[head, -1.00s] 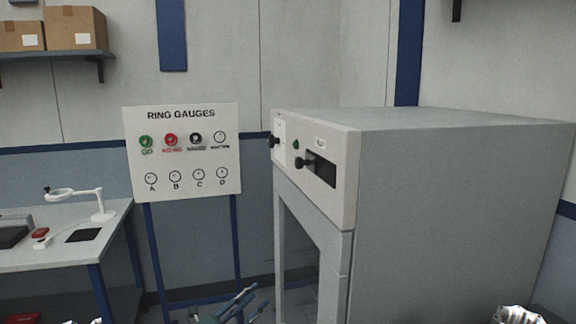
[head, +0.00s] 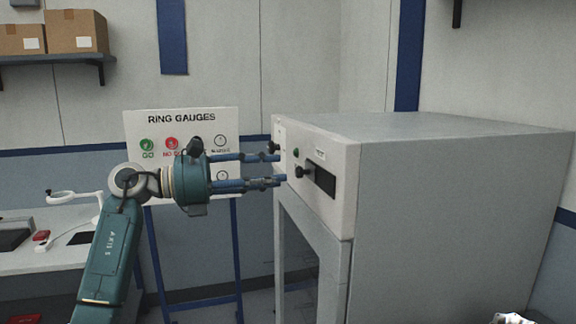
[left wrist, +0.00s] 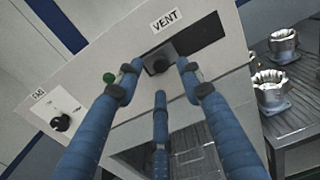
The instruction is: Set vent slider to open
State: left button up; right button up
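The vent slider is a black knob (head: 299,171) at the left end of a dark slot (head: 322,181) on the pale front panel of a grey cabinet. In the left wrist view the slider knob (left wrist: 157,64) sits below the VENT label (left wrist: 166,19), with the slot (left wrist: 198,34) running right from it. My left gripper (head: 279,168) is raised in front of the panel, its blue fingers pointing at it. In the left wrist view the three fingers (left wrist: 158,78) are spread apart around the line to the knob; contact cannot be told. My right gripper is not in view.
A green lamp (left wrist: 109,78) and a black dial (left wrist: 61,122) are on the same panel, left of the slider. Metal housings (left wrist: 271,92) stand on a grey surface at right. A ring gauges board (head: 140,118) stands behind my left arm.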

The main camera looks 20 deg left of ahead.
aim_at(296, 171)
pick_arm(q)
jog(key=shift+p+x, duration=0.55)
jog(key=shift+x, duration=1.6)
grip_shut()
